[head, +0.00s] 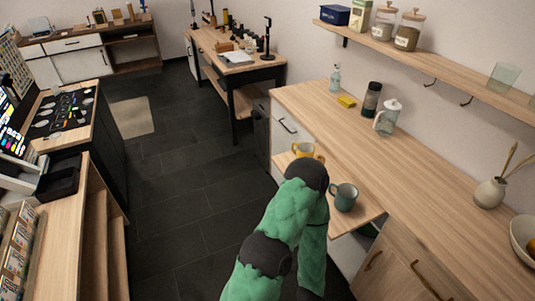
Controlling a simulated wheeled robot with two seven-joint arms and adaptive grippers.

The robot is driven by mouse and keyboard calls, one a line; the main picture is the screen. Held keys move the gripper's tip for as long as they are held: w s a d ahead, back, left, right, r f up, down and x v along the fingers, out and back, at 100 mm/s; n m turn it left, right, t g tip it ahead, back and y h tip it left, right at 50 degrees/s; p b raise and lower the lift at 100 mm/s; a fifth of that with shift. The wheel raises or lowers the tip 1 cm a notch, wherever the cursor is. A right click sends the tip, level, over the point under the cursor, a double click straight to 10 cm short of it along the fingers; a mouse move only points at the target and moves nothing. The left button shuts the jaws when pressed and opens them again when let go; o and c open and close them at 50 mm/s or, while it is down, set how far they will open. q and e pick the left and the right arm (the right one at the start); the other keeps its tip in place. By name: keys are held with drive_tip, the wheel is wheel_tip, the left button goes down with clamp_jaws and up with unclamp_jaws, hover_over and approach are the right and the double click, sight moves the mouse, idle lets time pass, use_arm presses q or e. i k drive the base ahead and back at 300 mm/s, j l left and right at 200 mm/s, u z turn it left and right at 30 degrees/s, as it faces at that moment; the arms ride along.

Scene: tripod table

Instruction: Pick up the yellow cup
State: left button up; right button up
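The yellow cup (303,149) stands on a light wood pull-out board (362,213) at the right-hand counter. Its lower part is partly covered by my green-sleeved arm, which rises from the bottom middle and bends at a dark joint just in front of the cup. A dark teal mug (344,197) stands on the same board, nearer to me and to the right of that joint. Neither of my grippers shows; I cannot tell which arm this is or where its hand ends.
The long wooden counter (420,170) holds a yellow sponge-like block (346,102), a dark cylinder (372,99), a white-lidded jug (387,117), a clear bottle (335,79) and a vase (490,193). A wall shelf (430,60) hangs above. Dark floor (175,190) is clear to the left.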

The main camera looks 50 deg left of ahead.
sight(303, 149)
drive_tip(key=u, duration=1.35)
